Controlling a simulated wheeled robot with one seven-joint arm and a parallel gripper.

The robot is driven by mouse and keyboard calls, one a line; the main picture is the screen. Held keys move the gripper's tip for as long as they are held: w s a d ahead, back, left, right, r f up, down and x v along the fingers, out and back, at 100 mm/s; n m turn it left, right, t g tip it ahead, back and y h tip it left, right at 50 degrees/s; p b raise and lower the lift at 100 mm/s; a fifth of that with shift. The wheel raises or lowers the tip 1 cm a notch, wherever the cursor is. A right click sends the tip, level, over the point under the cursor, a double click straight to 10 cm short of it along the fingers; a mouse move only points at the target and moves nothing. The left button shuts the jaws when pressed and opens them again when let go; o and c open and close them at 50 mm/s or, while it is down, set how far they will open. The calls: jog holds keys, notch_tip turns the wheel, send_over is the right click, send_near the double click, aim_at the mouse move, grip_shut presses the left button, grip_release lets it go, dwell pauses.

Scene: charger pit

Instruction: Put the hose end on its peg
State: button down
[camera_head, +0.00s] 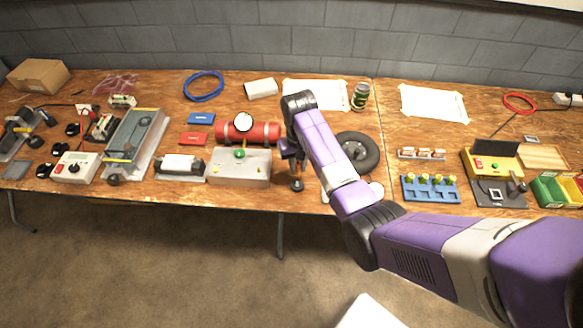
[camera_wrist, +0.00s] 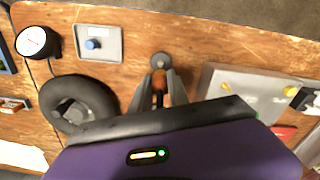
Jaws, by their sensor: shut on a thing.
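My gripper (camera_wrist: 160,82) points down over the front edge of the bench and is shut on a small dark piece (camera_wrist: 159,77), which I take to be the hose end. An orange-brown patch shows behind it between the fingers. A round grey disc (camera_wrist: 160,60) shows just past the fingertips; in the head view a dark round foot (camera_head: 297,185) shows below the gripper (camera_head: 291,153). I cannot tell whether it belongs to the held piece or touches the wood. No peg can be made out for certain, and no hose run is clear.
Bare wood surrounds the disc.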

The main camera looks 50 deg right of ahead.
jog(key=b, duration=0.4)
send_over(297, 182)
jog(key=shift+s+f, duration=0.1)
jog(key=shift+f, duration=2.15)
jog(key=shift+f+b, duration=0.6)
jog(key=shift+f, duration=0.75)
jog(key=c, duration=1.2)
grip_release()
notch_tip(297, 182, up, 8)
jog(key=shift+f, duration=0.1)
